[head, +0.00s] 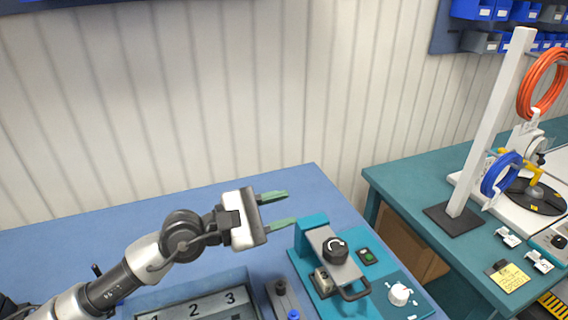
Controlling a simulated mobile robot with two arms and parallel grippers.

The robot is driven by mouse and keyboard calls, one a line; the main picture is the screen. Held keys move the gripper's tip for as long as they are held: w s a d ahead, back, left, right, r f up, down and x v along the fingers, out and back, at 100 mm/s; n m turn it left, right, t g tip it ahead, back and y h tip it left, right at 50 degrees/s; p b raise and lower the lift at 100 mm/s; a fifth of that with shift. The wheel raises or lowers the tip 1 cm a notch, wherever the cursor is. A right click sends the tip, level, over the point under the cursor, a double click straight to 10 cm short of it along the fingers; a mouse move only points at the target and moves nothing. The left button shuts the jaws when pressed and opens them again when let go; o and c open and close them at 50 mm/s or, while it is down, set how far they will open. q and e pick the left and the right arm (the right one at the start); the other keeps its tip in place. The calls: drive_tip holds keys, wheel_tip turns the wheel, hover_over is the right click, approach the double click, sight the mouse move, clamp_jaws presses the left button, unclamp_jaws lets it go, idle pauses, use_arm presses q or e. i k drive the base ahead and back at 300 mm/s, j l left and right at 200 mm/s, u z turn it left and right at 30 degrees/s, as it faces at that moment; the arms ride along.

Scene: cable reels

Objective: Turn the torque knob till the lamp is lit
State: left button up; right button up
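A teal device (302,238) stands on the blue bench. It carries a black knob (335,249) with a white curved arrow on a grey arm, and a white knob (399,294) with marks around it. I cannot tell which one is the torque knob. A small black box with a green face (367,256) sits between them; it may be the lamp, and I cannot tell if it is lit. My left gripper (277,211) is open and empty, its green fingers pointing right, left of the black knob and apart from it. My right gripper is out of view.
A grey tray numbered 1, 2, 3 (207,302) lies below my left arm. A dark strip with a blue button (293,314) is beside the device. A teal table (408,184) at right holds a white post, orange and blue cable coils. The back bench is clear.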

sight(335, 250)
drive_tip(key=k, duration=1.5)
